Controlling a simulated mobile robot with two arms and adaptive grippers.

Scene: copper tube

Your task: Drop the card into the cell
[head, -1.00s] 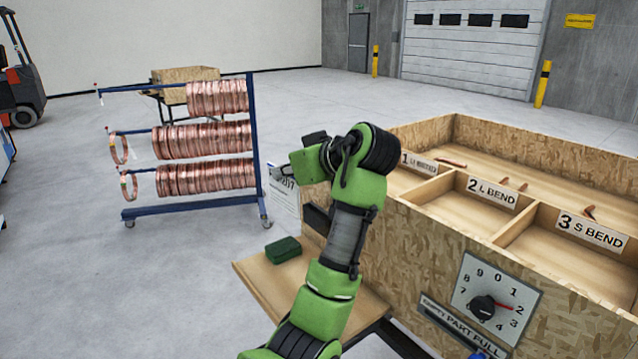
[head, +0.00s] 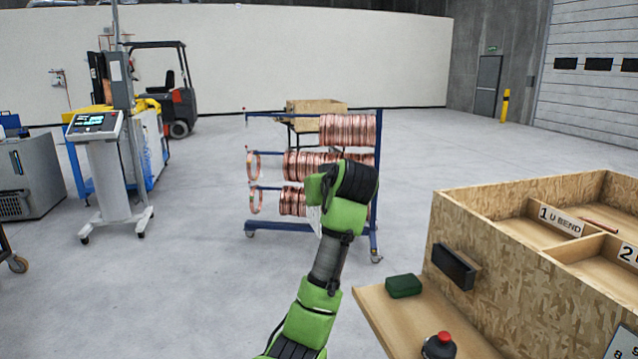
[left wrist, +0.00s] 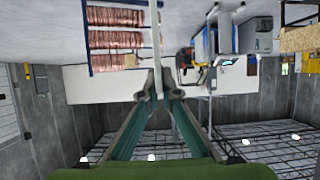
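My left arm reaches up the middle of the head view, and its wrist hides most of the gripper there. In the left wrist view the fingers of my left gripper (left wrist: 159,88) close on a thin pale card (left wrist: 157,35), seen nearly edge-on. A small pale part of the card shows beside the wrist in the head view (head: 313,220). The chipboard box (head: 490,270) stands at the right, its open cells divided by wooden walls. Cell 2 is cut off by the picture edge. My right gripper is not in view.
A wooden shelf (head: 385,325) in front of the box carries a green block (head: 403,286) and a red-topped dark object (head: 439,346). A blue rack of copper coils (head: 380,190) stands behind my arm. A screen stand (head: 112,180) is at the left, with clear floor between.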

